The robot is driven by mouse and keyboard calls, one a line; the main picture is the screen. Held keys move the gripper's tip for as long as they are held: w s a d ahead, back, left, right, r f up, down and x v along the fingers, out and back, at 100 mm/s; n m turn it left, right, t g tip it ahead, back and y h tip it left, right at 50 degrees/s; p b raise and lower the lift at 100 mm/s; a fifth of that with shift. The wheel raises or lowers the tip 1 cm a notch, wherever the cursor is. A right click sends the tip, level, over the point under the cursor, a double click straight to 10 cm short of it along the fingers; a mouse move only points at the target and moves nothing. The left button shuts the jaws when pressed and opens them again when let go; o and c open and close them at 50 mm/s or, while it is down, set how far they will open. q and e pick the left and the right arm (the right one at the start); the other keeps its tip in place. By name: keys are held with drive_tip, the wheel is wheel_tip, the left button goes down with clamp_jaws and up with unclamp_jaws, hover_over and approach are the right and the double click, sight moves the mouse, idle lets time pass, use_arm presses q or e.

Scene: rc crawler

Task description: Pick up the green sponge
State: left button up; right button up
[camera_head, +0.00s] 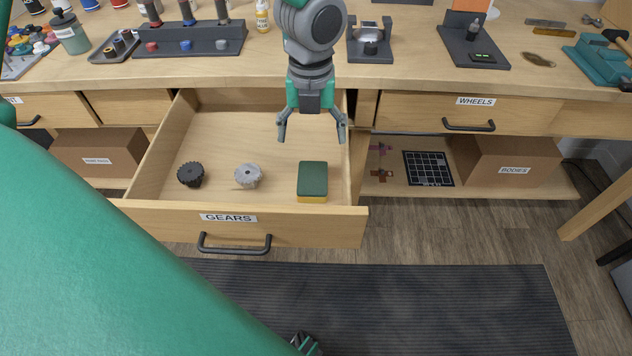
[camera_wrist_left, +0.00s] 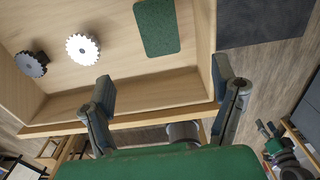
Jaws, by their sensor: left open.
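The green sponge (camera_head: 312,180) has a dark green top and a yellow lower layer. It lies in the right front part of the open gears drawer (camera_head: 240,219). My left gripper (camera_head: 311,133) is open and empty, with fingers pointing down, above the drawer and behind the sponge in the head view. In the left wrist view the sponge (camera_wrist_left: 157,26) lies beyond the open fingers of the left gripper (camera_wrist_left: 163,80), apart from them.
A black gear (camera_head: 190,174) and a light grey gear (camera_head: 248,176) lie left of the sponge. Behind, the bench top (camera_head: 290,68) carries trays and tools. A closed wheels drawer (camera_head: 520,115) is to the right.

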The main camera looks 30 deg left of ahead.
sight(313, 177)
use_arm(q)
wheel_tip(313, 177, down, 9)
drive_tip(key=shift+f+b, duration=0.15)
drive_tip(key=shift+b, duration=0.75)
drive_tip(key=f, duration=0.3)
drive_tip(key=w+f+b, duration=0.1)
drive_tip(key=f, duration=0.1)
drive_tip(key=shift+a+f, duration=0.2)
drive_tip(key=shift+a, duration=0.2)
drive_tip(key=shift+s+d, duration=0.1)
drive_tip(key=shift+d+r, duration=0.1)
drive_tip(key=c, duration=0.8)
